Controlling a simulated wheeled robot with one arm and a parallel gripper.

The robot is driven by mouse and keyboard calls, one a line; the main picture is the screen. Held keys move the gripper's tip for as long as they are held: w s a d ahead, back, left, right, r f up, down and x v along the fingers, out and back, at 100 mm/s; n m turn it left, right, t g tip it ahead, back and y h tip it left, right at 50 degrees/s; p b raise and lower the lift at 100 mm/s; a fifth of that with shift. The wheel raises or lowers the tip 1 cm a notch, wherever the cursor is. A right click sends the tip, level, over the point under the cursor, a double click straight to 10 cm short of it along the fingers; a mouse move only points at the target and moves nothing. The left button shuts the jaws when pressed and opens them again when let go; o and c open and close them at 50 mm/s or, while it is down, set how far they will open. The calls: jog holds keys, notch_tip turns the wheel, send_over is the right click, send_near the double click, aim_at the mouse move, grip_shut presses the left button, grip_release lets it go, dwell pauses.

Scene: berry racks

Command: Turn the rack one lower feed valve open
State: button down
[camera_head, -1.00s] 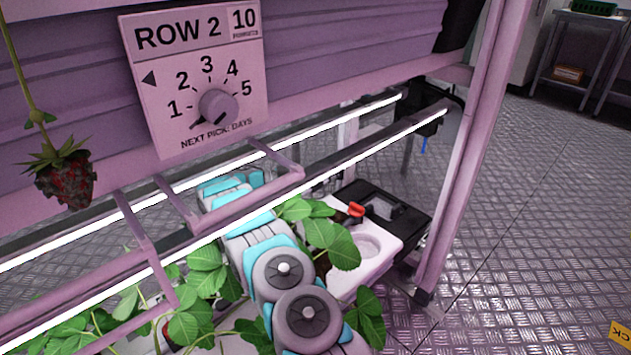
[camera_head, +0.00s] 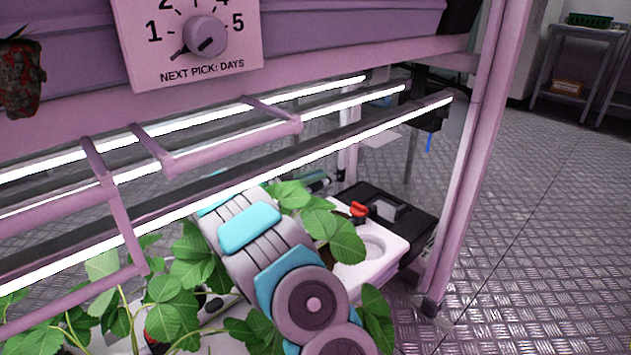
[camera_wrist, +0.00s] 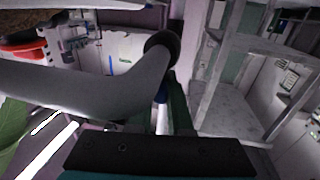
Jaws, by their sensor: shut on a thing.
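A small red valve handle (camera_head: 358,210) sits by the white planter end in the camera_head view; I cannot tell which valve it is. My arm reaches under the light bars, and leaves and the arm hide my gripper there. In the wrist view my gripper (camera_wrist: 170,105) has dark fingers close together at a grey curved bar (camera_wrist: 90,95) with a dark round end (camera_wrist: 162,48). The jaws look shut on this bar, though the contact is partly hidden. A red-orange rounded part (camera_wrist: 22,50) lies at the upper left of the wrist view.
Pink rack bars and bright light tubes (camera_head: 300,160) cross above my arm. Strawberry leaves (camera_head: 180,285) crowd around it. A dial plate (camera_head: 190,65) is above. A black box (camera_head: 400,205) stands behind the planter. The metal floor at right is clear.

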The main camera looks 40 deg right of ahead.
jog(key=shift+n+t, duration=0.4)
jog(key=shift+t, duration=0.2)
jog(key=c, duration=0.8)
grip_release()
jog(key=shift+c, duration=0.2)
jog(key=a, duration=0.8)
jog(key=shift+w, duration=0.15)
